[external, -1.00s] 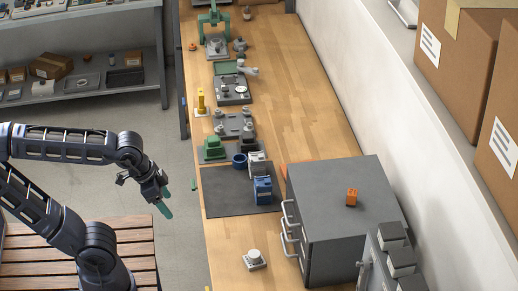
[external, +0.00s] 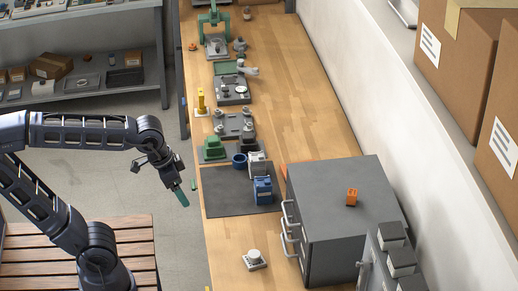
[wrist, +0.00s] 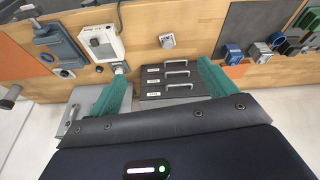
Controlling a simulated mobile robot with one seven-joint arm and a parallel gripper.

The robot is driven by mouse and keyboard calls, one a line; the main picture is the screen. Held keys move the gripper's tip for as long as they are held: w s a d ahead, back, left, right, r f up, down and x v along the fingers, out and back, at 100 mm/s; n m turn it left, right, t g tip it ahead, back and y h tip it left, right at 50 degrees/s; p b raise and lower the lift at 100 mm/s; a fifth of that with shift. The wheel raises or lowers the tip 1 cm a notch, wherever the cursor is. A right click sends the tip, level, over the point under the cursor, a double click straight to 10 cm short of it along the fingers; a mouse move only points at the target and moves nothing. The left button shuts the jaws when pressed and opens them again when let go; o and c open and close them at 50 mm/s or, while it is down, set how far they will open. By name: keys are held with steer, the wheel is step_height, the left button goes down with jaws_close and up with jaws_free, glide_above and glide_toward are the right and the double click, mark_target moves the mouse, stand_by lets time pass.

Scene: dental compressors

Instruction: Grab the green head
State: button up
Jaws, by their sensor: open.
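A green block-like part (external: 213,149) stands on the workbench, behind the dark mat and left of a grey fixture plate. A green part (wrist: 290,44) also shows at the right edge of the wrist view, partly cut off. A larger green press-like frame (external: 213,17) stands at the far end of the bench; I cannot tell which is the green head. My gripper (external: 187,191) has teal fingers and hangs off the bench's left edge, in front of the green block and apart from it. In the wrist view my gripper (wrist: 164,70) is open, with nothing between its fingers.
The dark mat (external: 222,196) bears a blue block (external: 262,190); a blue ring (external: 239,160) and a white-grey part (external: 256,163) are close by. A yellow post (external: 201,101) stands near the bench edge. A grey drawer cabinet (external: 335,195) stands at right.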

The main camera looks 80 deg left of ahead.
steer(key=w+a+r+n+g, duration=0.2)
steer(key=w+a+n, duration=0.3)
steer(key=w+a, duration=0.95)
steer(key=w+a+f+n+g+h, duration=0.1)
steer(key=w+a+f+n, duration=0.15)
steer(key=a, duration=0.55)
steer(key=w+a+f+n+h, duration=0.15)
steer(key=w+a, duration=0.25)
steer(key=a, duration=0.4)
steer(key=n+h, duration=0.2)
steer(key=n, duration=0.6)
glide_toward(213, 144)
steer(key=w+a+f, duration=0.1)
steer(key=a+f, duration=0.1)
steer(key=shift+g, duration=0.3)
steer(key=x, duration=0.4)
steer(key=shift+w+f, duration=0.1)
steer(key=shift+f, duration=0.2)
steer(key=shift+x, duration=2.65)
steer(key=c, duration=1.5)
